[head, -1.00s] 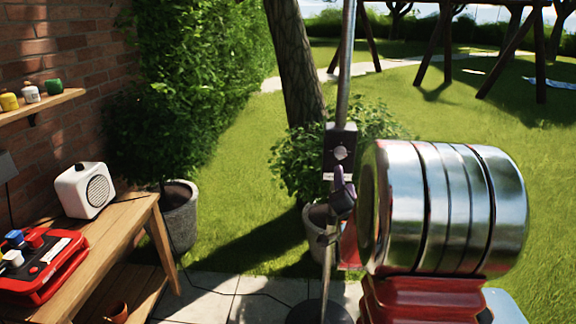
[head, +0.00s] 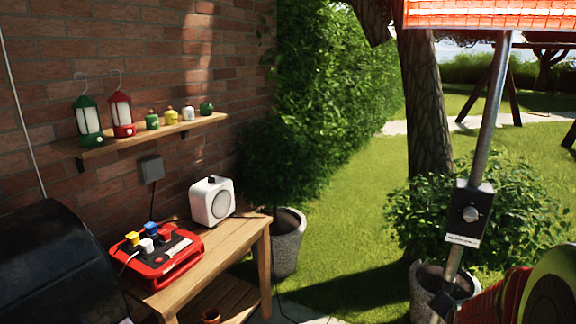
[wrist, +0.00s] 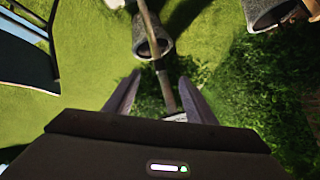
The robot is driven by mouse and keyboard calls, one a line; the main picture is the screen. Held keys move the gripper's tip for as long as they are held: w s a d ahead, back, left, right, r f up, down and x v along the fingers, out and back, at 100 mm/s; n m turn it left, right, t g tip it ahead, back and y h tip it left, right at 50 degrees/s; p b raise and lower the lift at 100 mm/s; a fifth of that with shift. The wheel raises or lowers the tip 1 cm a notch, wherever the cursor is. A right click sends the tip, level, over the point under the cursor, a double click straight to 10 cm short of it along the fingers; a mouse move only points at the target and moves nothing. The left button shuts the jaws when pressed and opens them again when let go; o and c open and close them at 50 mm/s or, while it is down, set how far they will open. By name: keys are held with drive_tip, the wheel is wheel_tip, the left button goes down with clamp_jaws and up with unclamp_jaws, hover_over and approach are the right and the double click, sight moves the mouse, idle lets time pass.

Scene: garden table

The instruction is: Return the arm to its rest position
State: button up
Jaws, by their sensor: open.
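My gripper (wrist: 160,92) shows in the wrist view with its two dark fingers spread apart. Nothing is between the fingers close up; grass, a bush and a grey planter show beyond them. I cannot make out the gripper in the head view.
A heater pole with a control box (head: 469,214) stands close to my arm, under a glowing heater (head: 490,12). A wooden bench (head: 245,250) holds a red power box (head: 160,258) and a white speaker (head: 212,201). A black rounded object (head: 55,265) is at left.

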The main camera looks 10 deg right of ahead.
drive_tip(key=s+a+r+n+g+y, duration=0.1)
drive_tip(key=s+a+r+n, duration=0.3)
drive_tip(key=a, duration=0.6)
drive_tip(key=s+a+r+n+g+y, duration=0.1)
drive_tip(key=s+a+r+n, duration=0.3)
drive_tip(key=s+a, duration=0.4)
drive_tip(key=s+a+r+n+g+y, duration=0.1)
drive_tip(key=s+a+r+n+y, duration=0.2)
drive_tip(key=a, duration=1)
drive_tip(key=s+r+n, duration=0.1)
drive_tip(key=s, duration=0.2)
drive_tip(key=shift+s+y, duration=0.15)
drive_tip(key=shift+y, duration=0.15)
drive_tip(key=shift+c, duration=0.3)
